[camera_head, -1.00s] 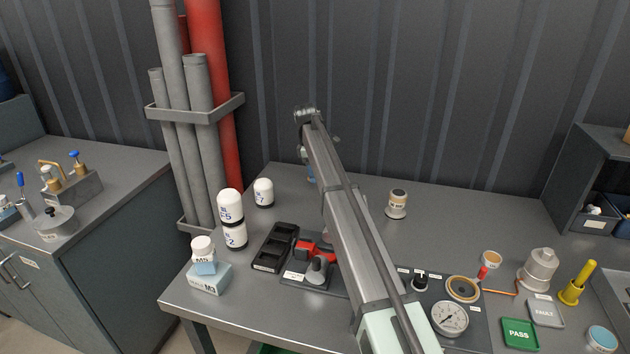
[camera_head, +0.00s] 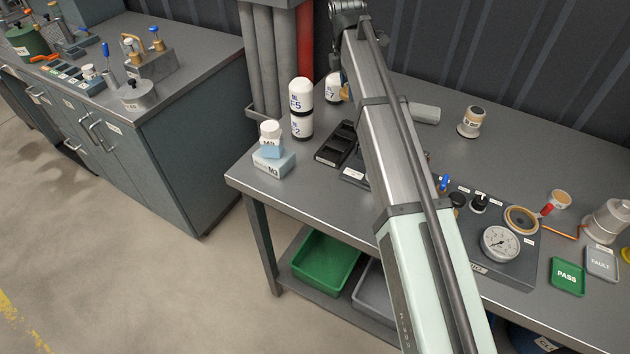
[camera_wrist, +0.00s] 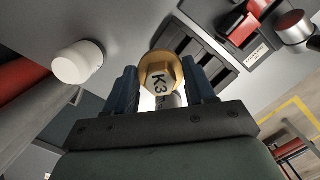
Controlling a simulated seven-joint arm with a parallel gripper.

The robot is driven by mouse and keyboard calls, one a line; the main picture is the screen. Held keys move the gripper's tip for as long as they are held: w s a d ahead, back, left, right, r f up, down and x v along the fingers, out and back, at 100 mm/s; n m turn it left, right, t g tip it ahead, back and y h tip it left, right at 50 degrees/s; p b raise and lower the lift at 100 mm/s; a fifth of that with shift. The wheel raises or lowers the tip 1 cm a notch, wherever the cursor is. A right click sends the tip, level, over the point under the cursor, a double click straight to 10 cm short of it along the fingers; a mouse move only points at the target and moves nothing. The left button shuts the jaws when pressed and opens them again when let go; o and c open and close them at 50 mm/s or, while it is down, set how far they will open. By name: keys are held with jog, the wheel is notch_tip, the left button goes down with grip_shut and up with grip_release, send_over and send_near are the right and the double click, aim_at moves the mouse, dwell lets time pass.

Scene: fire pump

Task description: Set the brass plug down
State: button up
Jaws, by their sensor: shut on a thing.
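The brass plug (camera_wrist: 162,78) shows in the wrist view, its hex face marked K3 toward the camera. My gripper (camera_wrist: 163,88) is shut on it, with a dark blue finger on either side. The plug appears held above the bench, but its height is unclear. A black tray with several compartments (camera_wrist: 191,44) lies just beyond it; the head view also shows this tray (camera_head: 337,146) beside my arm.
A gauge panel (camera_head: 515,268) and a green PASS tray (camera_head: 567,277) lie right of my arm.

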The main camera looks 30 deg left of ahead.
aim_at(316, 181)
jog(key=s+d+f+n+y, duration=0.15)
jog(key=s+n, duration=0.75)
jog(key=s, duration=1.4)
jog(key=shift+t+h, duration=0.25)
jog(key=shift+t, duration=0.15)
jog(key=shift+d+f, duration=0.15)
jog(key=shift+f, duration=1.45)
jog(key=shift+d+f, duration=0.15)
jog(key=shift+f, duration=1.45)
jog(key=shift+d+f, duration=0.15)
jog(key=shift+f, duration=1.45)
jog(key=shift+f, duration=0.15)
jog(key=o, duration=1.2)
jog(key=r, duration=0.4)
jog(key=s+r, duration=0.1)
jog(key=r, duration=0.7)
jog(key=shift+s+r, duration=0.15)
jog(key=shift+s, duration=0.25)
